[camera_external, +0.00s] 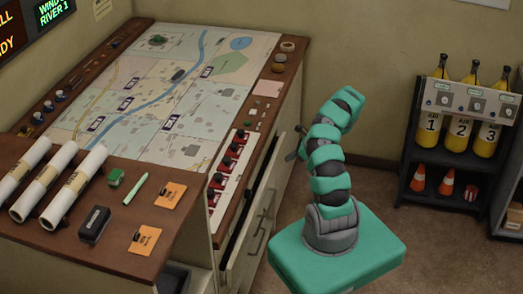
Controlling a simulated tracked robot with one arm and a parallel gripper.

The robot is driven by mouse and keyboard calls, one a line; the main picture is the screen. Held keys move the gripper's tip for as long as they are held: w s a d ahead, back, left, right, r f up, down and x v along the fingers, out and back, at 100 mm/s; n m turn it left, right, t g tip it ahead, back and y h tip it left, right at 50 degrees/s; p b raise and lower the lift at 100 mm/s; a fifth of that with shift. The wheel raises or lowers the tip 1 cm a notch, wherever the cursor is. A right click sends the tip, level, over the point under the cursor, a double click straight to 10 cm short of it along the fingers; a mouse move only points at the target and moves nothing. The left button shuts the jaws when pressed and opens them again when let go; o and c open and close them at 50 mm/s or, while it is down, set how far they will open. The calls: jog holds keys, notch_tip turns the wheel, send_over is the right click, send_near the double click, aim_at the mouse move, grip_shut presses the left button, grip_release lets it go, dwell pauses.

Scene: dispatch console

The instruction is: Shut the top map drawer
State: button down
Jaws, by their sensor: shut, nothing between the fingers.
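The map drawers are in the right side of the wooden dispatch console. The top map drawer (269,180) has a pale front that stands out from the console, with a dark gap behind its upper edge, so it is partly open. Metal handles show on the pale drawer fronts. My gripper (294,153) is small and dark at the end of my green arm, close to the far part of the drawer front. It is shut and empty. I cannot tell whether it touches the drawer. The lower drawer fronts are partly cut off by the picture's bottom edge.
A row of red switches (228,165) lines the console edge above the drawers. A map (160,95), rolled charts (72,187) and small items lie on top. A dark rack (445,185) with yellow cylinders and cones stands at right.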

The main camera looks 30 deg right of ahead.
jog(key=p+v, duration=0.1)
jog(key=v, duration=0.9)
jog(key=t+y+b, duration=0.6)
jog(key=b, duration=1)
send_near(282, 144)
jog(key=b+x, duration=0.3)
jog(key=x, duration=0.3)
jog(key=shift+a+r+b, duration=0.1)
jog(key=shift+a+b, duration=0.05)
jog(key=shift+b, duration=0.2)
jog(key=shift+w+a, duration=0.2)
jog(key=shift+a, duration=0.05)
